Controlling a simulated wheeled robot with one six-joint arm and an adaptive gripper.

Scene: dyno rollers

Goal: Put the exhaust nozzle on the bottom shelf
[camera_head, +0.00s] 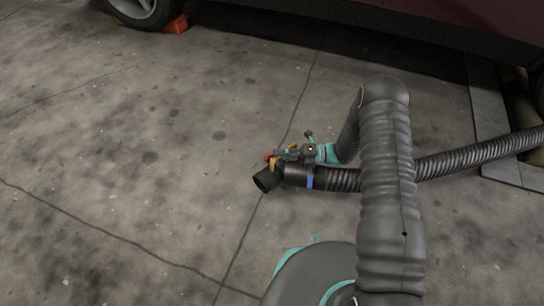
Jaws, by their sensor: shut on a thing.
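The exhaust nozzle (267,180) is a short black angled tube at the end of a dark ribbed hose (458,159), low over or on the concrete floor. A blue band (310,178) circles the hose behind the nozzle. My gripper (274,160) is shut on the nozzle, near its open end. The fingers partly cover the nozzle's upper side. My grey arm hides part of the hose. I cannot tell whether the nozzle touches the floor. No shelf is in view.
A dark red car (460,22) stands along the top right, with a wheel (146,10) against an orange chock (175,25). The hose runs right towards a metal floor plate (490,125). The concrete floor (110,150) at left is clear.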

